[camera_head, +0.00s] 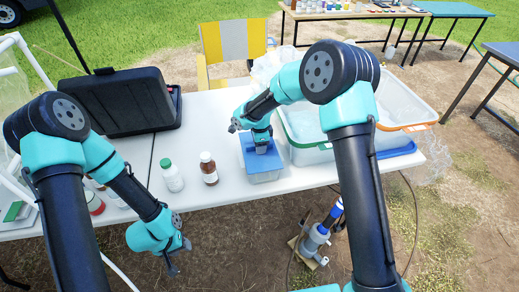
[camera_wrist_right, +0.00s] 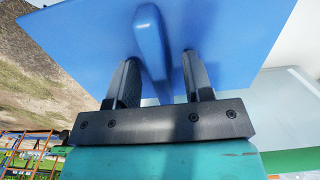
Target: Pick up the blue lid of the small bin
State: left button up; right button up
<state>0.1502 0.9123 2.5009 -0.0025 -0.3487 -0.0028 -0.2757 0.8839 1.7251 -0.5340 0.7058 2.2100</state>
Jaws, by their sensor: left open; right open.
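The small bin (camera_head: 264,176) stands on the white table, with its blue lid (camera_head: 250,160) on top. My right gripper (camera_head: 262,146) is right over the lid, pointing down. In the right wrist view the blue lid (camera_wrist_right: 215,40) fills the upper part, with a raised blue handle (camera_wrist_right: 150,45) along its middle. The open fingers of my right gripper (camera_wrist_right: 160,85) stand on either side of the handle, with gaps showing between. My left gripper (camera_head: 175,262) is open and empty, hanging low in front of the table's near edge.
A white-capped brown bottle (camera_head: 208,168) and a green-capped white bottle (camera_head: 171,176) stand left of the bin. A large clear tub (camera_head: 310,153) is close on its right. A black case (camera_head: 120,102) lies at the back left.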

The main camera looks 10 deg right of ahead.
jog(key=shift+f, duration=0.1)
dwell(0.4)
grip_shut()
